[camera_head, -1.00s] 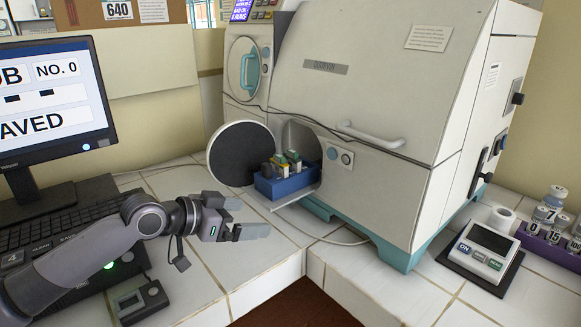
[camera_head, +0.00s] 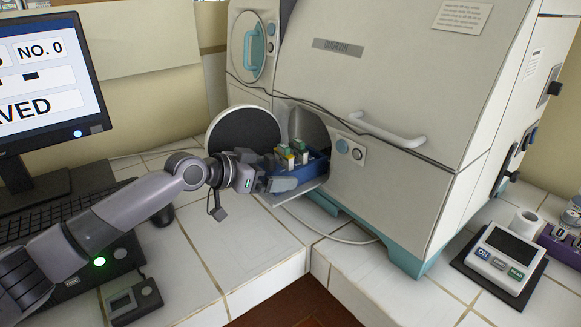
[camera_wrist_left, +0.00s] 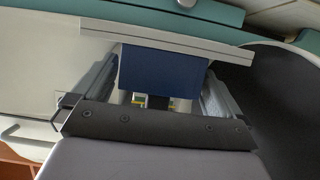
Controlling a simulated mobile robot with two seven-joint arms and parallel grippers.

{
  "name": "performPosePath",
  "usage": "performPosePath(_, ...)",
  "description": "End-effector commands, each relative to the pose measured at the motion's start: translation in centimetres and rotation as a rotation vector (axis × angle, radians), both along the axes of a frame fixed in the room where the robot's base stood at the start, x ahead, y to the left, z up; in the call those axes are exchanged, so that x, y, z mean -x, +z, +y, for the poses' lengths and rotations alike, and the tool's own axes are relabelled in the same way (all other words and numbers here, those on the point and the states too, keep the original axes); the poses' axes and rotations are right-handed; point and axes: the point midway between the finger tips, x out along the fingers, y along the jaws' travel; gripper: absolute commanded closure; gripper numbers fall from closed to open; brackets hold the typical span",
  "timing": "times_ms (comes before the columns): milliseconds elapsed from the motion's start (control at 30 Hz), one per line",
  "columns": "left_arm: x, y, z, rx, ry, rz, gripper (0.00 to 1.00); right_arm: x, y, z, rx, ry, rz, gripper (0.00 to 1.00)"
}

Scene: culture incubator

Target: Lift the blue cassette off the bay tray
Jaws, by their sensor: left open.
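The blue cassette (camera_head: 314,168) sits on the pale bay tray (camera_head: 308,189) at the round opening of the incubator. It carries several small green, white and yellow pieces on top. My left gripper (camera_head: 284,176) is at the cassette's near left side and hides part of it. In the left wrist view the cassette (camera_wrist_left: 163,73) shows between the two open fingers, with the tray edge (camera_wrist_left: 165,38) beyond it. I cannot tell whether either finger touches it. My right gripper is in neither view.
The round dark door (camera_head: 243,133) stands open just behind my left gripper. The incubator body (camera_head: 400,90) rises to the right of the tray. A monitor (camera_head: 50,85) and keyboard (camera_head: 70,212) stand at left. The tiled counter (camera_head: 250,245) below the tray is clear.

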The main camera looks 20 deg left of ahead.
Motion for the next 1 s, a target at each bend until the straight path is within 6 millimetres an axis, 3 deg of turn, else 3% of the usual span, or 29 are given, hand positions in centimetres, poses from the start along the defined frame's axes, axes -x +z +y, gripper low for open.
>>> performPosePath(433, -1.19, -0.81, -1.01, -0.001, -0.001, 0.002, 0.0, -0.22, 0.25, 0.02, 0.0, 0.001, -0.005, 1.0)
performPosePath(467, -1.19, -0.81, -1.01, -0.001, -0.001, 0.002, 0.03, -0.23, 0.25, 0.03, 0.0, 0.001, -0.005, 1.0)
performPosePath(600, -1.18, -0.81, -0.99, -0.001, -0.001, 0.002, 0.49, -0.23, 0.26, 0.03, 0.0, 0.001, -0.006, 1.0)
performPosePath(1000, -1.09, -0.43, -0.86, 0.001, 0.0, -0.001, 0.49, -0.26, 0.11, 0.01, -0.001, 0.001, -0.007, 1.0)
